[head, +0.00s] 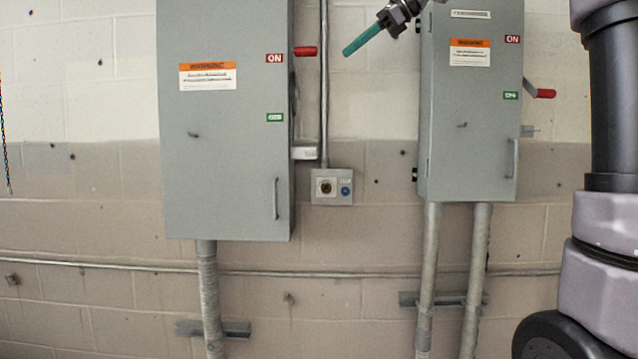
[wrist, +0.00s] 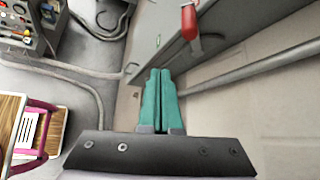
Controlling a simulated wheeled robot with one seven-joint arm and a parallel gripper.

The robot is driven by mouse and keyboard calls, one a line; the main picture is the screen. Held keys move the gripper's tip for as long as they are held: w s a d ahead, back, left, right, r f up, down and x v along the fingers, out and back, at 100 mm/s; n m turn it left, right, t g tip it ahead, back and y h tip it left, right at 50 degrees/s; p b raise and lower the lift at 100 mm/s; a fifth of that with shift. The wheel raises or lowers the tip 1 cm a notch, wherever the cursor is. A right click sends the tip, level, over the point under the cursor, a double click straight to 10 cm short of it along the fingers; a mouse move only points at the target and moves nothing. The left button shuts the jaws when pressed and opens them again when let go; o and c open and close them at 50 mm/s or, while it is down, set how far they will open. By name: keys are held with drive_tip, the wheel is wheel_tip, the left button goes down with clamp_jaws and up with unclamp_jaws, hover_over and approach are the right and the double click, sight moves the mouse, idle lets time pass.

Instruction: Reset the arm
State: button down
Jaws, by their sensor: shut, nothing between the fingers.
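My gripper (head: 362,40) has teal fingers and shows at the top middle of the head view, in front of the wall between the two grey boxes. In the wrist view my gripper (wrist: 158,76) is shut, its two teal fingers together with nothing between them. Part of my arm fills the right edge of the head view.
The left grey box (head: 225,150) has a red-tipped lever (head: 305,51) on its right side. The right grey box (head: 470,120) has a red-tipped lever (head: 545,93). A small control box (head: 332,187) sits between them. A pink-framed object (wrist: 40,130) shows at lower left.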

drive_tip(key=s+d+f+n+t+h, duration=0.1)
drive_tip(key=s+d+f+n+h, duration=0.1)
drive_tip(key=s+d+f+n, duration=0.2)
drive_tip(key=s+d+f+n+t+h, duration=0.1)
drive_tip(key=s+d+f+n+h, duration=0.2)
drive_tip(key=s+d+f, duration=0.4)
drive_tip(key=s+d+f+n+t+h, duration=0.1)
drive_tip(key=s+d+f+n+h, duration=0.2)
drive_tip(key=s+f, duration=0.6)
wheel_tip(320, 180, down, 10)
drive_tip(key=d+n, duration=0.2)
drive_tip(key=d, duration=0.1)
drive_tip(key=shift+s, duration=0.4)
drive_tip(key=shift+f, duration=0.1)
